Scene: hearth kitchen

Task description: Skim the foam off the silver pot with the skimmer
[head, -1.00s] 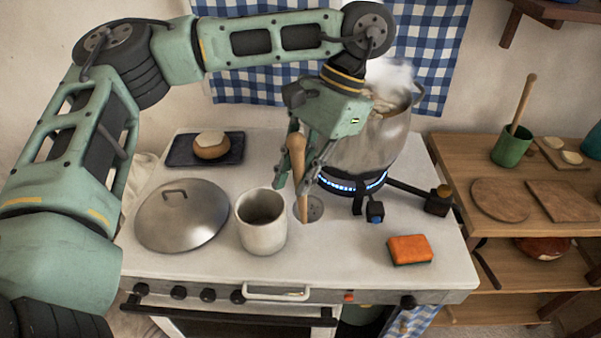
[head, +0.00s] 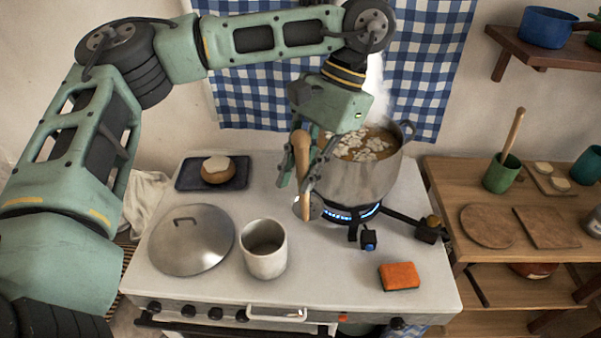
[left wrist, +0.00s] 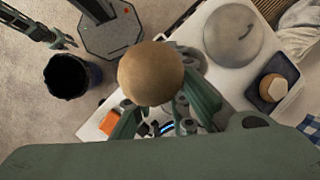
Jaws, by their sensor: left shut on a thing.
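The silver pot (head: 365,182) stands on the lit burner at the back right of the stove. Patches of pale foam (head: 368,142) float on its brown liquid, and steam rises from it. My left gripper (head: 303,172) is shut on the wooden handle of the skimmer (head: 301,150), just left of the pot. The handle is nearly upright, and the skimmer's round head shows low, outside the pot. In the left wrist view the handle's rounded end (left wrist: 151,73) hides much between the fingers. What looks like my right gripper (left wrist: 62,38) is small at the top left there.
A grey mug (head: 263,250) and a pot lid (head: 190,242) lie left of the skimmer. An orange sponge (head: 399,276) lies front right. A wooden shelf stands to the right.

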